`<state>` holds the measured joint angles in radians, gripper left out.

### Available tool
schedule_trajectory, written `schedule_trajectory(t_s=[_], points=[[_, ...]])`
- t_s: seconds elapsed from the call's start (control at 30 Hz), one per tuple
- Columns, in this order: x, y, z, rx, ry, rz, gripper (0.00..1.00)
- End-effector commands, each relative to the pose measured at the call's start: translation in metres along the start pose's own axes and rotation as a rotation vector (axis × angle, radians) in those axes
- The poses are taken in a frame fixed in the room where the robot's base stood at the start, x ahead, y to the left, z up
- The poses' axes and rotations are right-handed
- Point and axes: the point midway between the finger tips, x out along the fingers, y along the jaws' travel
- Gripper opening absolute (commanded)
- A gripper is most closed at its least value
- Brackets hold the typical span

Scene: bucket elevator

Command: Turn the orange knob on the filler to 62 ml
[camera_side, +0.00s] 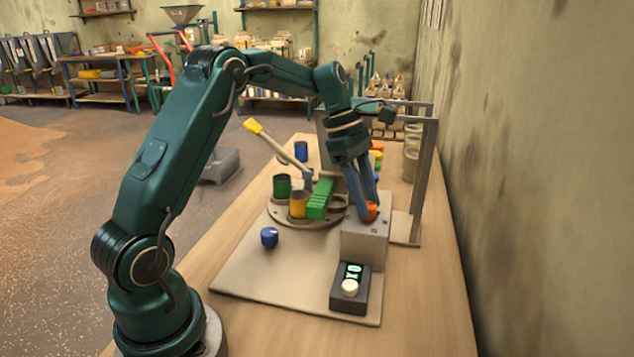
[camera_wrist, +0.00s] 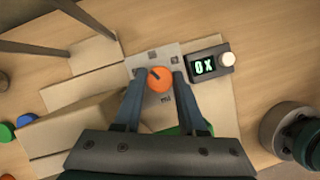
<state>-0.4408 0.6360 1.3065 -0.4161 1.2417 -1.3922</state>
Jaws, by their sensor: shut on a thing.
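The orange knob (camera_wrist: 159,80) sits on top of the grey filler box (camera_side: 364,240). In the wrist view a dark pointer line on the knob points to the upper left. My gripper (camera_side: 369,210) reaches down from above with its two blue fingers on either side of the knob. In the wrist view my gripper (camera_wrist: 160,82) is shut on the knob, which lies between the fingertips. In the side view the fingers partly hide the knob (camera_side: 371,211). A black display unit (camera_side: 350,289) with a white button stands in front of the filler. It reads "0 X" in green.
A blue knob-like piece (camera_side: 269,237) lies on the board. A metal frame (camera_side: 424,180) rises behind the filler. The board's front left is clear.

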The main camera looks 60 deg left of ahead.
Motion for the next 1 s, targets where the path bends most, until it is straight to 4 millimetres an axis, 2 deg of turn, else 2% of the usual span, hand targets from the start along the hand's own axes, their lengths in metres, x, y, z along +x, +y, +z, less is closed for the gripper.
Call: schedule_trajectory(t_s=[0.03,0.1,0.57,0.77,1.0], points=[[-0.0018,-0.0003,0.0000,0.000,0.000,0.001,0.44],[-0.0016,-0.0001,-0.0001,-0.001,0.000,0.001,0.70],[-0.0007,-0.0006,0.0002,-0.038,0.000,0.017,0.70],[-0.0009,-0.0023,0.0008,-0.204,-0.001,0.085,0.70],[-0.0002,-0.0036,0.0016,-0.491,-0.001,0.206,0.70]])
